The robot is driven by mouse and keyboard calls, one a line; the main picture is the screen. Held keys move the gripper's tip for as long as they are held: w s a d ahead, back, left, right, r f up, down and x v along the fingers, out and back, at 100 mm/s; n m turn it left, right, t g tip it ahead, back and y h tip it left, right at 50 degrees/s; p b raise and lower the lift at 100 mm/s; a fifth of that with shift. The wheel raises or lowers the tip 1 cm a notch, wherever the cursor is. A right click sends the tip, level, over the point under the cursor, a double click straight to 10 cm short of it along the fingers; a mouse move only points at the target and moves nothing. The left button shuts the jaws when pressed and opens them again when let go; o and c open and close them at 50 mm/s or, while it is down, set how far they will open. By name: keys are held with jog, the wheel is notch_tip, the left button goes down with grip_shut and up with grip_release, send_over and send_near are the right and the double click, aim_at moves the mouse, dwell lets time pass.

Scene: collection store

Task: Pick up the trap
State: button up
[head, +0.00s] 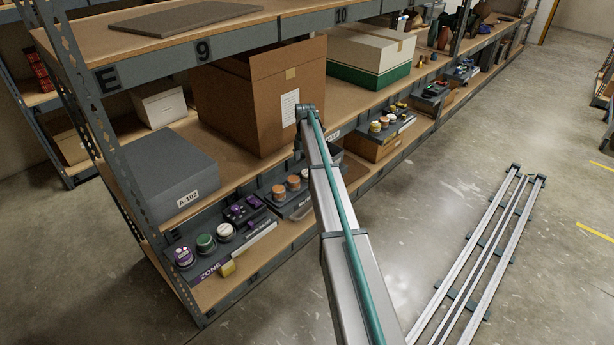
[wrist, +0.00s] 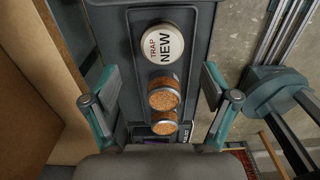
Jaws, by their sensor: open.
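The trap (wrist: 163,44) is a white round-lidded piece marked "TRAP" in red and "NEW" in black. It sits upright in a dark grey tray (wrist: 209,46), at the top middle of the wrist view. My gripper (wrist: 160,88) is open, its two teal-and-grey fingers spread wide left and right of the tray's line. Nothing is between the fingertips in their hold; the trap is ahead of them and apart. In the head view my arm covers the gripper, and I cannot make out the trap there.
Two cork-topped jars (wrist: 164,95) stand in line below the trap. A tall cardboard box (head: 248,100) stands on the shelf above. A grey box (head: 165,172) and a tray of lidded jars (head: 262,235) are to the left. The aisle floor (head: 420,190) is open beside the rails (head: 487,250).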

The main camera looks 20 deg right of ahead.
aim_at(307, 172)
jog(key=shift+d+f+p, duration=0.15)
jog(key=shift+f+p, duration=0.1)
jog(key=shift+f, duration=1.05)
jog(key=shift+d+f+p, duration=0.15)
jog(key=shift+f+p, duration=0.05)
jog(key=shift+f, duration=1.05)
jog(key=c, duration=1.2)
jog(key=shift+o, duration=0.2)
jog(key=shift+r, duration=0.15)
